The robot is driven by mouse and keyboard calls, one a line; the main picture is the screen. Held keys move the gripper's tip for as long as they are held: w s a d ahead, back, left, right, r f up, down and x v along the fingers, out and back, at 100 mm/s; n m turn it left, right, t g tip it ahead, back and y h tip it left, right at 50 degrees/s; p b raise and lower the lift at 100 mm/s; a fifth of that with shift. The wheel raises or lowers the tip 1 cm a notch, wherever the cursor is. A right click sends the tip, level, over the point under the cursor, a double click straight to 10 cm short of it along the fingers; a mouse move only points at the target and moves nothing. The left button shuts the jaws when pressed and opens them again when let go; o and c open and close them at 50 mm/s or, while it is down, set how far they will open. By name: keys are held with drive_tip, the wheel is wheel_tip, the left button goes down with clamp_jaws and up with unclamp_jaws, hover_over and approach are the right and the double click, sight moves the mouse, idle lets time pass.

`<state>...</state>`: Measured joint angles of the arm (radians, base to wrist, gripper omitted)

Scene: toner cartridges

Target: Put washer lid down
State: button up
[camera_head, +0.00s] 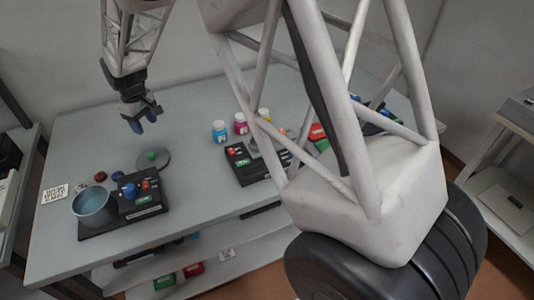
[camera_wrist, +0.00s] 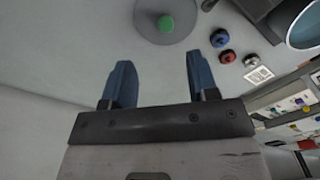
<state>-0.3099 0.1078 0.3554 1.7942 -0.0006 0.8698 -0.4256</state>
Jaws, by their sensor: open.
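The washer lid (camera_head: 152,160) is a flat grey disc with a green knob, lying on the table behind the washer. It also shows in the wrist view (camera_wrist: 150,28), just beyond my fingertips. The washer (camera_head: 95,206) is an open blue-grey tub on a black base with a control panel. Its rim shows at the right edge of the wrist view (camera_wrist: 293,32). My gripper (camera_head: 139,118) is above the table, behind and a little left of the lid. Its two blue fingers (camera_wrist: 159,72) are apart, with nothing between them, and do not touch the lid.
A blue cap (camera_wrist: 219,38) and a red cap (camera_wrist: 227,56) lie near a printed code card (camera_head: 55,194). Blue, magenta and yellow bottles (camera_head: 240,124) stand mid-table by a second black device (camera_head: 250,168). My own white frame blocks the table's right part.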

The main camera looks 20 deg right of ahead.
drive_tip(key=s+d+r+m+t, duration=0.1)
drive_tip(key=s+d+r+m, duration=0.1)
drive_tip(key=s+d+r, duration=0.6)
drive_tip(key=s+d+r+m, duration=0.2)
drive_tip(key=s+d+r, duration=0.4)
drive_tip(key=s, duration=0.5)
drive_tip(key=s+d+m, duration=0.2)
drive_tip(key=s+d, duration=0.2)
drive_tip(key=s, duration=0.7)
drive_tip(key=s+d+m+t, duration=0.1)
drive_tip(key=s+d, duration=0.4)
drive_tip(key=s, duration=0.6)
drive_tip(key=shift+s+f+m, duration=0.3)
drive_tip(key=shift+s+m, duration=0.05)
drive_tip(key=shift+m, duration=0.45)
drive_tip(key=shift+d, duration=0.1)
